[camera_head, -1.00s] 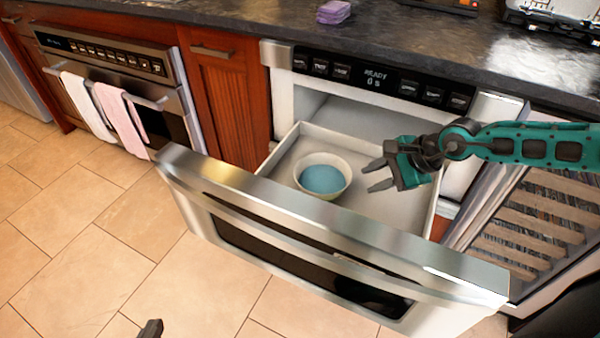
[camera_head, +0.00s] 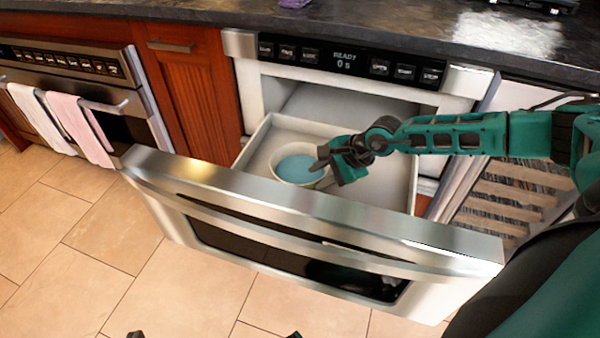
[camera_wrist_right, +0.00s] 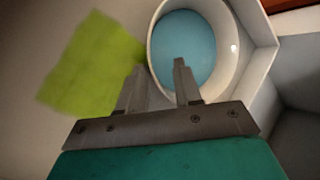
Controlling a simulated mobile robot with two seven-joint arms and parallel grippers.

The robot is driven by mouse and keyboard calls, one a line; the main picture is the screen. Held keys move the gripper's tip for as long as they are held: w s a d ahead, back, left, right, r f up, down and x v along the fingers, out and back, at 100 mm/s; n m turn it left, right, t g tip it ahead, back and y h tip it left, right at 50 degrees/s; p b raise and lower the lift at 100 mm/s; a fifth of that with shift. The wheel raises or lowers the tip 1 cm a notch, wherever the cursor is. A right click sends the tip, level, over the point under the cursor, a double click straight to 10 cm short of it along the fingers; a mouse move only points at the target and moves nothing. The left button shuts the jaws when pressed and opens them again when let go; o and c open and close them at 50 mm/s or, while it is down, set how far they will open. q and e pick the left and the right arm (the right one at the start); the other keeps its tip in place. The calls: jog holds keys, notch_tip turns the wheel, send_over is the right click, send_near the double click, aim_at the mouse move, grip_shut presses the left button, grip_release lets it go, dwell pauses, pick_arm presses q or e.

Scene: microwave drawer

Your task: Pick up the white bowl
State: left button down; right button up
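The white bowl (camera_head: 297,167) has a blue inside and stands upright in the open microwave drawer (camera_head: 395,187). My right gripper (camera_head: 322,172) is at the bowl's right rim in the head view. In the right wrist view the bowl (camera_wrist_right: 212,50) is partly cut off at the top. There the right gripper (camera_wrist_right: 159,68) is open, with one finger just outside the bowl's wall and the other over its inside. Whether the fingers touch the bowl cannot be told. Small dark tips (camera_head: 135,334) at the bottom edge may be my left gripper, mostly out of frame.
The drawer's steel front (camera_head: 300,208) stands forward of the bowl. The dark countertop (camera_head: 400,35) runs above the microwave. An oven with towels (camera_head: 80,128) is on the left, and a slatted rack (camera_head: 500,205) on the right. A blurred yellow-green patch (camera_wrist_right: 85,65) lies beside the bowl.

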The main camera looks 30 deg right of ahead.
aim_at(314, 180)
jog(key=x, duration=0.3)
jog(key=shift+a+f+b, duration=0.15)
jog(key=shift+f+b, duration=0.1)
jog(key=shift+b, duration=0.15)
grip_shut()
dwell(1.0)
jog(key=shift+r, duration=0.15)
